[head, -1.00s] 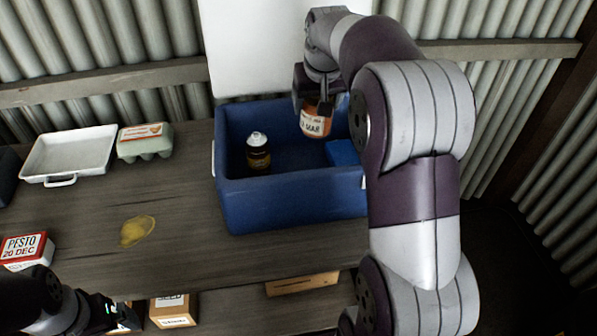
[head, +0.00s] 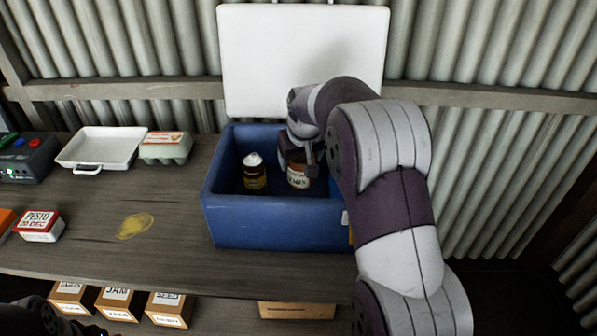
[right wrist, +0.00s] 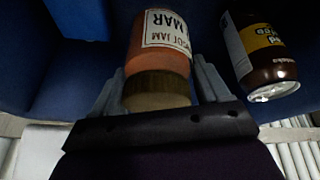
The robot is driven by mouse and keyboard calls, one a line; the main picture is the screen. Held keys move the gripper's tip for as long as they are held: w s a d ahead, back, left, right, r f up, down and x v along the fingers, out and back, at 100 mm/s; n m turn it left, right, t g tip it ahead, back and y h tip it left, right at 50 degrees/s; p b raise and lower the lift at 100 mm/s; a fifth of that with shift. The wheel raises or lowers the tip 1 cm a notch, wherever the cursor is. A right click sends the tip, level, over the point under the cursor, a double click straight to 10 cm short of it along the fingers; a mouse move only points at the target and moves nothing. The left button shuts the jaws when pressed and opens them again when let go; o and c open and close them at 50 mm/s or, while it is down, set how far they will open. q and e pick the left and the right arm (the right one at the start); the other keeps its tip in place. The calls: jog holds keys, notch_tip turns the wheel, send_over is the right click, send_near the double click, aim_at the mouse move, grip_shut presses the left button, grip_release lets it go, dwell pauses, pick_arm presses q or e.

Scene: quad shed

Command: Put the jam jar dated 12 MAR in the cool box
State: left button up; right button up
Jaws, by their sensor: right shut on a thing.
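The jam jar (head: 298,176) has an orange-red body and a white label. In the right wrist view the jar (right wrist: 160,48) shows "JAM" and "MAR" on its label; the day number is not clear. My right gripper (head: 298,160) is shut on the jar near its brown lid, and it also shows in the right wrist view (right wrist: 158,92). The jar is inside the blue cool box (head: 280,235), low between its walls; I cannot tell whether it touches the floor. My left arm (head: 30,318) shows at the bottom left, its fingers hidden.
The white lid (head: 303,55) stands open behind. A white tray (head: 100,147), egg carton (head: 166,147) and pesto box (head: 39,226) sit on the bench, left.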

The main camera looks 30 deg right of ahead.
aim_at(297, 168)
jog(key=shift+w+a+f, duration=0.15)
jog(key=shift+w+f, duration=0.05)
jog(key=shift+w, duration=0.15)
jog(key=shift+f+b, duration=0.3)
jog(key=shift+f, duration=1.65)
jog(key=shift+f, duration=0.1)
jog(key=o, duration=1.7)
jog(key=shift+f, duration=0.1)
jog(key=shift+o, duration=0.2)
jog(key=shift+a+r, duration=0.1)
jog(key=shift+r, duration=0.4)
jog(key=p+v, duration=0.1)
jog(key=v, duration=1)
jog(key=shift+s, duration=0.25)
jog(key=shift+a+r, duration=0.1)
jog(key=shift+r, duration=0.05)
